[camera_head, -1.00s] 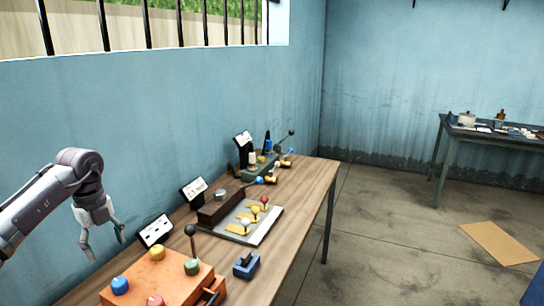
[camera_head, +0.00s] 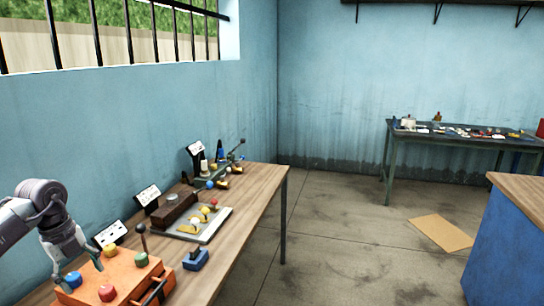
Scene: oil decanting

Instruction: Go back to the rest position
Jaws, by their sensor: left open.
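My left gripper (camera_head: 82,262) is at the lower left, pointing down beside the orange box (camera_head: 118,281) on the wooden table (camera_head: 262,190). Its fingers are apart, and nothing shows between them. One finger is close to the blue knob (camera_head: 74,280) at the box's left end; I cannot tell whether they touch. My right gripper is not in view.
On the table stand a small blue block (camera_head: 195,260), a grey plate with coloured knobs (camera_head: 205,226), small white cards and a lever device (camera_head: 238,146). A blue cabinet (camera_head: 505,250) stands at right. A cardboard sheet (camera_head: 441,232) lies on the open floor.

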